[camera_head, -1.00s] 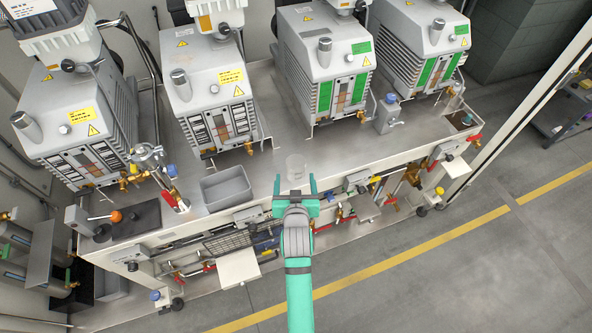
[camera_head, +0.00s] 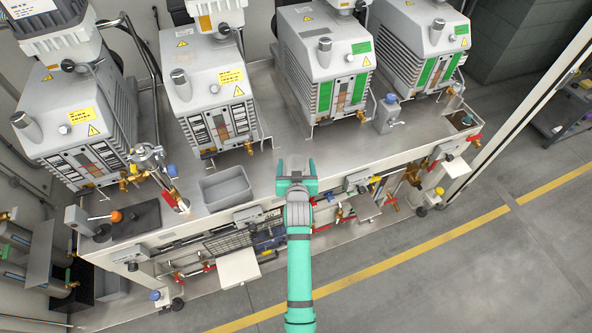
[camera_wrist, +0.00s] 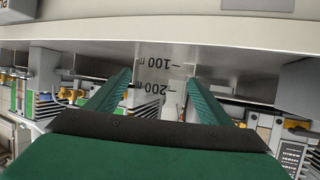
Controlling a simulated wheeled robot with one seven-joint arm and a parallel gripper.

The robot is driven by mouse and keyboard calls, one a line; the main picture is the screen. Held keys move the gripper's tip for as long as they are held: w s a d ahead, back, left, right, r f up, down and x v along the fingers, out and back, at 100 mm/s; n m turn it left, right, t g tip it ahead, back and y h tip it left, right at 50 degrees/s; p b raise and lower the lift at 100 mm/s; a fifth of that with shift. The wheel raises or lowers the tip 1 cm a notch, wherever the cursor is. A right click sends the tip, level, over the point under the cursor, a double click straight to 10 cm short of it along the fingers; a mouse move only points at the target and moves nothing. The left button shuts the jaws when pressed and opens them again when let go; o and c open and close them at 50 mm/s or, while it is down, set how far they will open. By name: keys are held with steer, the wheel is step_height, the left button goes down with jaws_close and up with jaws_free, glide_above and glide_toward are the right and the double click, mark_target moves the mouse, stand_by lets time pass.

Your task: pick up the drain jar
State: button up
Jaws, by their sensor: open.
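The drain jar (camera_head: 296,164) is a small clear jar on the front part of the steel bench, in front of the gap between two pumps. In the wrist view the clear jar (camera_wrist: 158,72) shows dark 100 and 200 marks. My green gripper (camera_head: 296,174) reaches over the bench's front edge with its fingers on either side of the jar. In the wrist view my gripper (camera_wrist: 160,88) is open, and the jar's marks show between the fingers. I cannot tell whether either finger touches the jar.
Several grey vacuum pumps (camera_head: 325,60) stand along the bench (camera_head: 335,145). A grey bin (camera_head: 226,187) is left of my gripper. A small bottle with a blue cap (camera_head: 388,114) is to the right. Valves and pipes run below the front edge.

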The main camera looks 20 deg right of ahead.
steer(key=shift+c, duration=0.7)
steer(key=c, duration=1)
steer(key=shift+r, duration=0.1)
steer(key=shift+c, duration=0.2)
